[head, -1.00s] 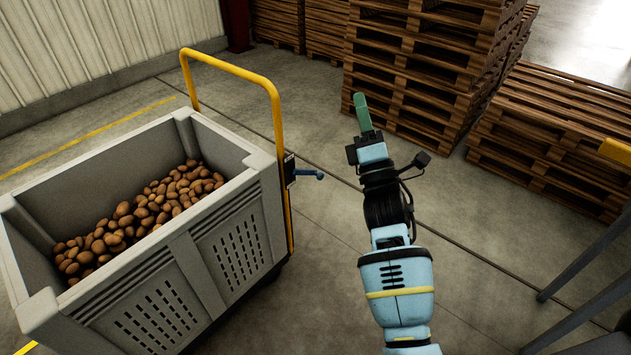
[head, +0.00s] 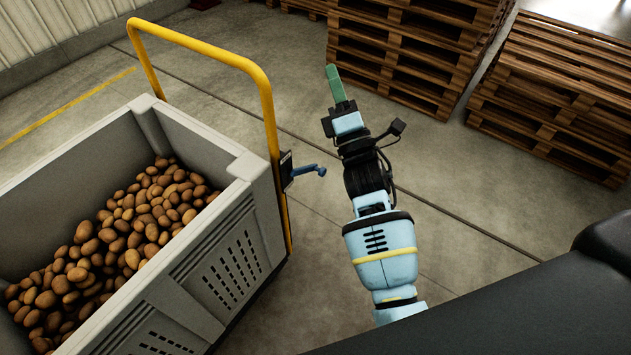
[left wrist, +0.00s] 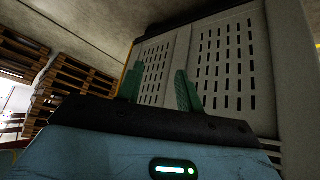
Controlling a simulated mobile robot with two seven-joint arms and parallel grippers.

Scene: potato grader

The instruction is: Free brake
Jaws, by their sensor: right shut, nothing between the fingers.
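A blue brake lever (head: 308,171) sticks out to the right from a dark mount on the yellow push handle (head: 266,100) of a grey cart (head: 205,255). My right gripper (head: 333,74) is shut and empty. It appears up and right of the lever in the head view, apart from it, with its green fingers pointing away from me. My left gripper (left wrist: 158,80) shows in the left wrist view with its two green fingers apart and nothing seen between them. The cart's slotted side (left wrist: 222,65) lies beyond those fingers. The lever is not clear in that view.
Brown potatoes (head: 130,225) lie in the cart. Stacked wooden pallets (head: 410,45) stand at the back, with a lower stack (head: 560,95) to the right. A dark surface (head: 500,305) fills the lower right. Concrete floor is clear between cart and pallets.

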